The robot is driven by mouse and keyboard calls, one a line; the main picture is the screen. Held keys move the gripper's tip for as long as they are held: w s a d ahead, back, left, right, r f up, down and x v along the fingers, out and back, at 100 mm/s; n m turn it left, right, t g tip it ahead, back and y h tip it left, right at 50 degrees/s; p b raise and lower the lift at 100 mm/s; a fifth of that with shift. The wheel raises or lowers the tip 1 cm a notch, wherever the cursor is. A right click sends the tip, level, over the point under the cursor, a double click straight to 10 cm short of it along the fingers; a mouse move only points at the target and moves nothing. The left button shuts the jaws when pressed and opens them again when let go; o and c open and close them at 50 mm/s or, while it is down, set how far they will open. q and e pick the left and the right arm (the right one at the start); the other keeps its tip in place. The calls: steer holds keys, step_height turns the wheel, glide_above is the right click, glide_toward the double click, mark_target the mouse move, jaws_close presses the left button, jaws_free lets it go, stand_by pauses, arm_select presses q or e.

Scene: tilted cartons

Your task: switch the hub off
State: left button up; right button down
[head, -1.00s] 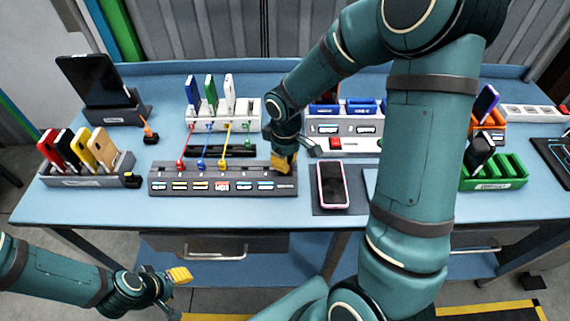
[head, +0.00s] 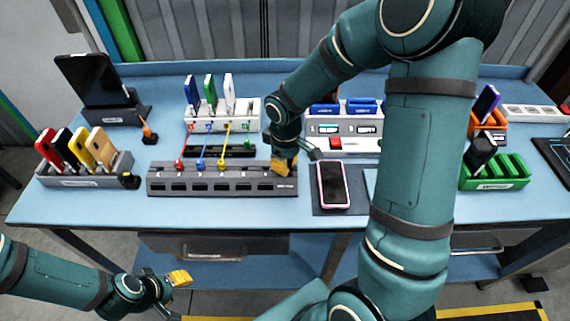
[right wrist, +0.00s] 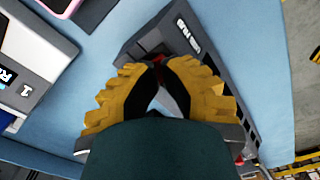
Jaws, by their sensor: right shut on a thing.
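The hub (head: 222,186) is a long dark grey bar near the table's front edge, with a row of small windows, all dark. Red, blue and yellow cables run from its top to the white rack behind. My right gripper (head: 281,163) is at the hub's right end. In the right wrist view its yellow fingers (right wrist: 158,62) close together over the hub's end (right wrist: 146,45), by its label, with a small red part between the tips; the fingers hide most of it. My left gripper (head: 180,277) is low in front of the table, away from the hub, its jaw gap unclear.
A pink-edged phone (head: 333,185) lies just right of the hub. A white rack (head: 221,111) stands behind it, and a grey stand with several phones (head: 86,174) is to the left. A green rack (head: 498,172) is at the right. My right arm covers the table's right middle.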

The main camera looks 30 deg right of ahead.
steer(key=shift+r+p, duration=2.7)
steer(key=shift+r, duration=0.75)
